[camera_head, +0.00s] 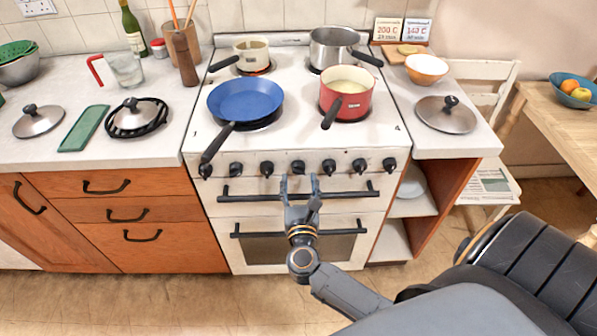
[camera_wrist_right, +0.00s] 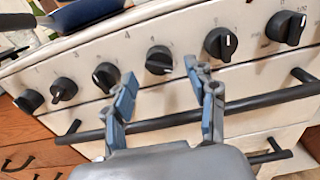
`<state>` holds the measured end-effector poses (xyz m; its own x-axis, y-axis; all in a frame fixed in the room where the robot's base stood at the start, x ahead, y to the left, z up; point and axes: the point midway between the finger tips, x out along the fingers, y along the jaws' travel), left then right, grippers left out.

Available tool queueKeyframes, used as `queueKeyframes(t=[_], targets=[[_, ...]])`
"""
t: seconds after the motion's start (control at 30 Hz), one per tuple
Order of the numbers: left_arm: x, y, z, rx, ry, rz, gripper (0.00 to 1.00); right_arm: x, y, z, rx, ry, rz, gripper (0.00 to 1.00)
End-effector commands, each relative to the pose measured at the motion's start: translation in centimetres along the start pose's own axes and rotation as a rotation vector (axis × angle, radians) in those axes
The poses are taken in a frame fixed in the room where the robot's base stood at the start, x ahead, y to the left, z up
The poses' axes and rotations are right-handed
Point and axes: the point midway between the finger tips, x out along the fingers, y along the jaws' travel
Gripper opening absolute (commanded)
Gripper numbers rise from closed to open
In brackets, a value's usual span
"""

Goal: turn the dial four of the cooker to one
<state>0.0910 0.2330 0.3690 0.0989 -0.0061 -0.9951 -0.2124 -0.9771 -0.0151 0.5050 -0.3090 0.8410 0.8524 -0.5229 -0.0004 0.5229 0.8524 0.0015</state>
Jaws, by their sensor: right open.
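The white cooker (camera_head: 300,225) has a row of black dials along its front. The fourth dial from the left (camera_head: 298,167) also shows in the right wrist view (camera_wrist_right: 159,60); its setting is too small to read. I cannot tell for certain from the printed marks which dial is number four. My right gripper (camera_head: 299,185) is in front of the panel. In the right wrist view, its two blue-grey fingers (camera_wrist_right: 168,92) are open and empty, with this fourth dial showing between and beyond them. Contact is not visible. My left gripper is not in view.
The upper oven handle (camera_head: 340,195) runs just below the dials, close to my right gripper. A blue pan (camera_head: 246,99) and a red pot (camera_head: 346,92) stand on the hob, with handles towards the front. The floor before the cooker is clear.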

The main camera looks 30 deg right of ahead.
Motion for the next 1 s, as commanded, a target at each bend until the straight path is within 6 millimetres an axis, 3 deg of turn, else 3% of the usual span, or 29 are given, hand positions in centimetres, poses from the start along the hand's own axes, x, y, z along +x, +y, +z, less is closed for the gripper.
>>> queueKeyframes(t=[0.2, 0.53, 0.57, 0.8, 1.0], targets=[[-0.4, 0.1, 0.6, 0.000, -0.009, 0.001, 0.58, 2.3, 0.0, 0.0, -0.002, -0.001, 0.001, 0.57], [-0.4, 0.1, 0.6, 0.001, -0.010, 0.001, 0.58, 2.7, 0.0, 0.0, -0.001, 0.000, 0.001, 0.57], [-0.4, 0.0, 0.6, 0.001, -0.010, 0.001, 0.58, 2.7, 0.0, 0.0, -0.001, 0.000, 0.001, 0.55], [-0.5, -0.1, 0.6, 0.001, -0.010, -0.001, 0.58, 2.7, 0.0, 0.0, -0.001, 0.000, 0.000, 0.06], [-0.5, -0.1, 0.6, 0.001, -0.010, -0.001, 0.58, 2.7, 0.0, 0.0, -0.008, 0.000, 0.000, 0.03]])
